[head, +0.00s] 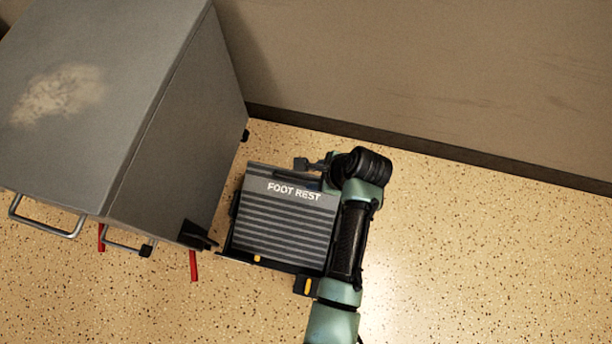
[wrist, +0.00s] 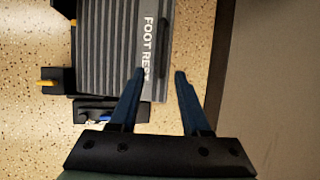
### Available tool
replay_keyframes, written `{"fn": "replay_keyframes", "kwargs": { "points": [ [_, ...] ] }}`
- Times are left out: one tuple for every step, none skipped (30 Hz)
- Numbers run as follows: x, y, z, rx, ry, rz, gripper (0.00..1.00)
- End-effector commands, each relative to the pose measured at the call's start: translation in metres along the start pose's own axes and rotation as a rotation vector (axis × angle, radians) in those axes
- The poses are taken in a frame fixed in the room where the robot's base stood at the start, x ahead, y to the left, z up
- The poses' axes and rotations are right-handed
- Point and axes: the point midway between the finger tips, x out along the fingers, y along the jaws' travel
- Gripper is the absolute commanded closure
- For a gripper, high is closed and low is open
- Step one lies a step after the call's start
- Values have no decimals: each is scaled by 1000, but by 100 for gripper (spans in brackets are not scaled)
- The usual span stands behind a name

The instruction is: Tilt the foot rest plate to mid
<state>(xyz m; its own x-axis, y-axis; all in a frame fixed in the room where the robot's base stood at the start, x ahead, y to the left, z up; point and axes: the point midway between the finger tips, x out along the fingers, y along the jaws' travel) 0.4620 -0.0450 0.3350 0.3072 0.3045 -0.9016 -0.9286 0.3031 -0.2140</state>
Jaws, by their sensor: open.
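The foot rest plate (head: 283,222) is a grey ribbed panel lettered "FOOT REST", on the floor beside a grey cabinet. I cannot tell its exact tilt. It also shows in the wrist view (wrist: 110,45), its lettered edge toward the fingers. My gripper (head: 308,164) is at the plate's wall-side edge, near its right corner. In the wrist view my gripper (wrist: 159,73) is open, with one finger over the lettered edge strip and the other just outside the edge. My arm covers the plate's right side.
The grey cabinet (head: 100,90) stands close on the left, with metal handles (head: 45,222) and red legs (head: 194,266). The wall (head: 430,70) with its dark skirting (head: 430,148) runs behind. Speckled floor (head: 480,260) is clear on the right.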

Motion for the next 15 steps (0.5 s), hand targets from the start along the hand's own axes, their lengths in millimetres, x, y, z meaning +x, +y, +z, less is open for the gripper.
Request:
{"fn": "replay_keyframes", "kwargs": {
  "points": [
    [7,0,0,-1,0,0,53],
    [10,0,-1,-1,0,0,53],
    [16,1,-1,-2,0,1,53],
    [22,1,-1,-2,0,1,53],
    [27,1,-1,-3,0,0,53],
    [34,0,-2,-4,1,-1,53],
    [40,0,-2,-4,1,-1,53],
    [46,0,-2,-5,1,-1,53],
    [54,1,-2,-6,1,-1,53],
    [60,1,-2,-6,1,0,53],
    [65,0,-2,-6,1,-1,53],
    [72,0,-2,-6,1,-2,53],
    [77,0,-2,-6,1,-2,53],
    [82,0,-2,-6,1,-1,53],
    [89,0,-2,-6,1,-2,53]
  ]
}}
